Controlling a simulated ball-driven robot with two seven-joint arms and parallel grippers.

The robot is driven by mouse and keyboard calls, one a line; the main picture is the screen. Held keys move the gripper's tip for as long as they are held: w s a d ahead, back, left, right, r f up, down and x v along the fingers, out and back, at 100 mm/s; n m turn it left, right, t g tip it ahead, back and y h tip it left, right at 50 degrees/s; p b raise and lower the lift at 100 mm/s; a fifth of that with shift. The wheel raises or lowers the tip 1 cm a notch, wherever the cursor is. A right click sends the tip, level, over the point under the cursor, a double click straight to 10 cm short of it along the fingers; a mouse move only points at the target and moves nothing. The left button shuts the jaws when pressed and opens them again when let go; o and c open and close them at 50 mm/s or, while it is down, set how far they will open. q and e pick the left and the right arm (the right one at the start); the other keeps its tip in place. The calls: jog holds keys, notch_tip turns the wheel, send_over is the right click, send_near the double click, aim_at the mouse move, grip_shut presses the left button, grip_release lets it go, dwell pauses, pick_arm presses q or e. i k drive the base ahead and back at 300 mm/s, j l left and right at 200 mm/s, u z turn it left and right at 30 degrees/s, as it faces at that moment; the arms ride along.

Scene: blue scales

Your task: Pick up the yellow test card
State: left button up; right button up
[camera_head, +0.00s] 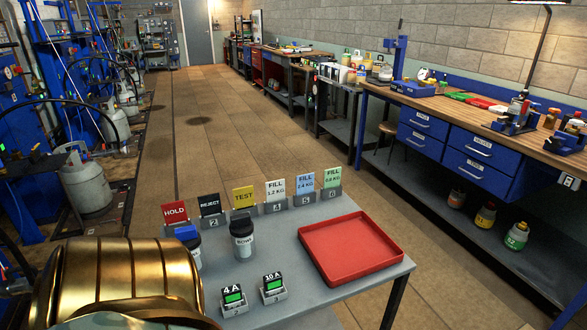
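The yellow test card (244,197), marked TEST, stands upright in a grey holder in the row along the far edge of a small grey table (330,300). To its left are a black REJECT card (209,205) and a red HOLD card (175,213). To its right are white (275,190), blue (305,185) and green (333,178) FILL cards. A dark-capped jar (242,238) stands in front of the test card and overlaps its holder. Neither of my grippers is in view.
A red tray (350,276) lies on the right of the table. Two small displays, 4 A (233,300) and 10 A (273,288), stand near the front. Another jar (190,245) is partly hidden by a large gold shape at lower left. A blue-drawered workbench (470,150) stands right.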

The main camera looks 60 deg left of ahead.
aim_at(243, 197)
jog(key=k+j+z, duration=0.2)
jog(key=z, duration=0.2)
jog(key=k+j+z, duration=0.15)
jog(key=z, duration=0.3)
jog(key=k+z, duration=0.55)
jog(key=z, duration=0.25)
jog(key=k+j+z, duration=0.3)
jog(key=k, duration=0.15)
jog(key=k+j+z, duration=0.15)
jog(key=k+z, duration=0.15)
jog(key=k, duration=0.15)
